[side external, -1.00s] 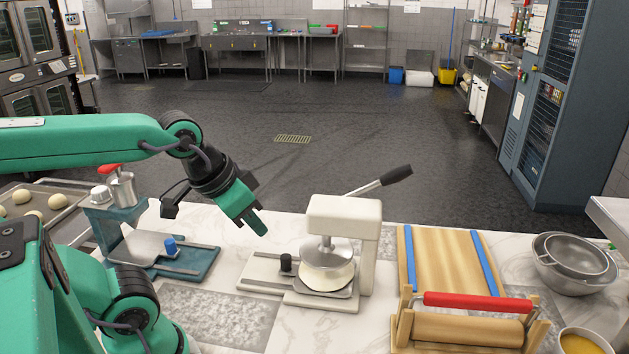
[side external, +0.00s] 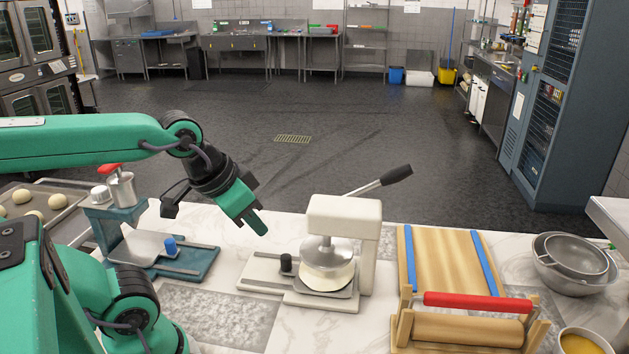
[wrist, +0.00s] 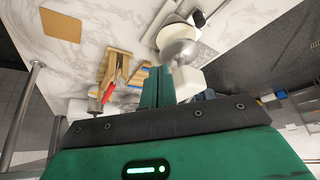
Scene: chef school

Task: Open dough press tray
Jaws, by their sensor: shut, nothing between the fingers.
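The white dough press (side external: 344,222) stands on the marble counter in the middle of the side view. Its long lever (side external: 380,181) slants up to the right. Its flat grey tray (side external: 346,291) is under the round metal press plate (side external: 328,250), with pale dough (side external: 327,276) between them. A black knob (side external: 286,262) stands at the left of the tray. My gripper (side external: 262,231) is shut and empty, tilted down, above and left of the knob and apart from the press. The wrist view shows the gripper's green fingers (wrist: 157,77) together, with the press plate (wrist: 179,47) beyond them.
A teal press with a blue knob (side external: 170,246) stands to the left, near my arm. A wooden board with a red-handled roller (side external: 478,302) lies right of the white press. Metal bowls (side external: 575,262) and a yellow-filled bowl (side external: 581,343) are farther right.

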